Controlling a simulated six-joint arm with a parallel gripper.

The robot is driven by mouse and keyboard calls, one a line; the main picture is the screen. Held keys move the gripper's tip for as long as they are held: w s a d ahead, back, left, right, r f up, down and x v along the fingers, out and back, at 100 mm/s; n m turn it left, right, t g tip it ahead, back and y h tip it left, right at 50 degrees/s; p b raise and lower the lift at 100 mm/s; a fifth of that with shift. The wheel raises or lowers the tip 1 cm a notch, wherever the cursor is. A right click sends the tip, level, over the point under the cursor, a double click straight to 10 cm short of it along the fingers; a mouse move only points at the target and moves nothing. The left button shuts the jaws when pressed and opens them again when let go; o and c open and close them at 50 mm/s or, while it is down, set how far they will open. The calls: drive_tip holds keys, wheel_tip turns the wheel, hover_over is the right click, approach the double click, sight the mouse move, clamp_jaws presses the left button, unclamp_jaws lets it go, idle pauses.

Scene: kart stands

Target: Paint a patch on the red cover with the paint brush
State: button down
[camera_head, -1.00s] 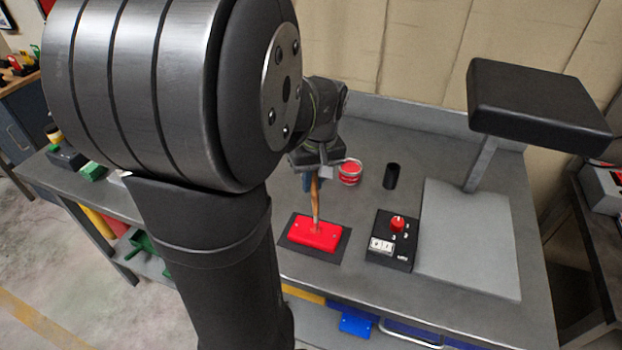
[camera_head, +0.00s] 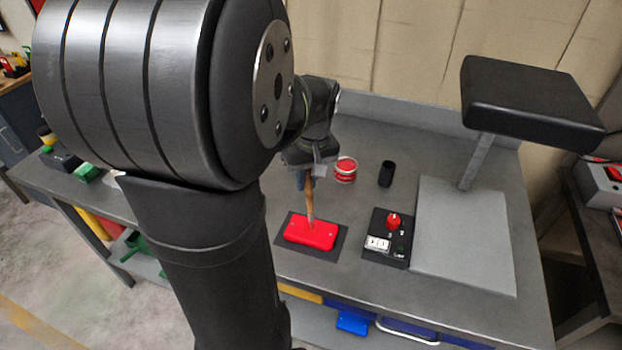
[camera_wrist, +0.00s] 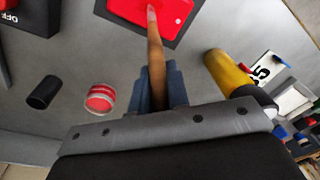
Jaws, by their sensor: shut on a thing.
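The red cover (camera_head: 311,233) lies flat on a dark mat (camera_head: 286,241) on the bench. It also shows at the top of the wrist view (camera_wrist: 176,14). My gripper (camera_head: 304,180) is above the cover, shut on the paint brush (camera_head: 310,198), whose wooden handle (camera_wrist: 155,60) runs out between the fingers. The brush points down, and its tip is at the cover's surface; I cannot tell whether it touches. No separate paint patch can be made out on the red surface. A red paint tin (camera_head: 345,170) stands behind and right of the cover.
A black cylinder (camera_head: 386,174) stands right of the tin. A black control box (camera_head: 388,238) with a red knob is right of the cover. Further right is a grey plate with a post and black head (camera_head: 532,100). A yellow cylinder (camera_wrist: 228,72) shows in the wrist view.

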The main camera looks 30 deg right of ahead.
drive_tip(key=shift+w+a, duration=0.1)
drive_tip(key=shift+a, duration=0.05)
drive_tip(key=shift+w+a, duration=0.45)
idle(0.6)
drive_tip(key=shift+s+d, duration=0.55)
drive_tip(key=shift+s+d, duration=0.5)
idle(0.4)
drive_tip(key=shift+w+a, duration=0.5)
drive_tip(key=shift+w, duration=0.05)
